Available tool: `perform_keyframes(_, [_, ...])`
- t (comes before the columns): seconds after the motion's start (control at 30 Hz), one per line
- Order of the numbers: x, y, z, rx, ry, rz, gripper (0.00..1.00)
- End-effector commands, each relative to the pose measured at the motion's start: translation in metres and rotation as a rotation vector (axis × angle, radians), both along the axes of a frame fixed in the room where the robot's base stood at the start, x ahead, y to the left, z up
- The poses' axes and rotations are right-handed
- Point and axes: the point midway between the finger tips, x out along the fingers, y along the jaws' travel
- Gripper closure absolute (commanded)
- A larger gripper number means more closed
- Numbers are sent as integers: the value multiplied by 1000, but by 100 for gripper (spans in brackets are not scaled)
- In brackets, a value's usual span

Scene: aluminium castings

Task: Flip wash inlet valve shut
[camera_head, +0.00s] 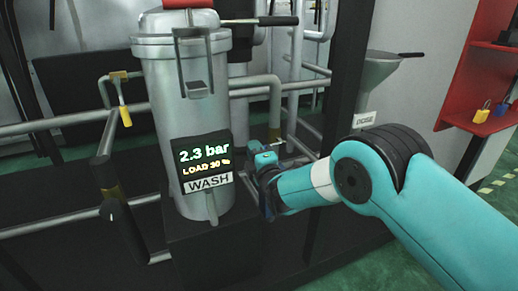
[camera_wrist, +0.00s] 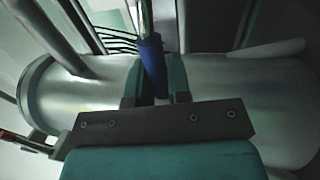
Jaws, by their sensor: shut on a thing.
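The WASH vessel (camera_head: 190,120) is a grey metal cylinder with a display reading 2.3 bar and LOAD 30 %. My gripper (camera_head: 262,158) is at the vessel's right side, by the pipework. In the wrist view my gripper (camera_wrist: 156,84) has its two teal fingers on either side of a blue valve handle (camera_wrist: 152,56) and is shut on it. The handle stands nearly upright in that view, with a metal pipe behind it. The valve body is mostly hidden by my gripper. No label shows on this handle, so I cannot tell which valve it belongs to.
A yellow-handled valve (camera_head: 122,103) hangs on the pipe left of the vessel. A dark post (camera_head: 347,70) stands right of the vessel, with a funnel (camera_head: 378,72) and a DOSE label beyond it. A red shelf (camera_head: 485,115) holds padlocks.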

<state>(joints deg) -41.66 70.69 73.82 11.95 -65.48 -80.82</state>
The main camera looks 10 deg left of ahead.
Motion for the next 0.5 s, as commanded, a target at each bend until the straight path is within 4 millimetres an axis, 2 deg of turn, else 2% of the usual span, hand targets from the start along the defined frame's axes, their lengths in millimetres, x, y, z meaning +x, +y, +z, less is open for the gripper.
perform_keyframes(0.23, [0,-1,-4,-12,1,-3,100])
perform_keyframes(0.27, [0,-1,-4,-12,1,-3,78])
perform_keyframes(0.33, [0,-1,-3,-11,0,-3,61])
perform_keyframes(0.37, [0,-1,-3,-10,1,-4,58])
perform_keyframes(0.5, [0,-1,-2,-7,1,-3,58])
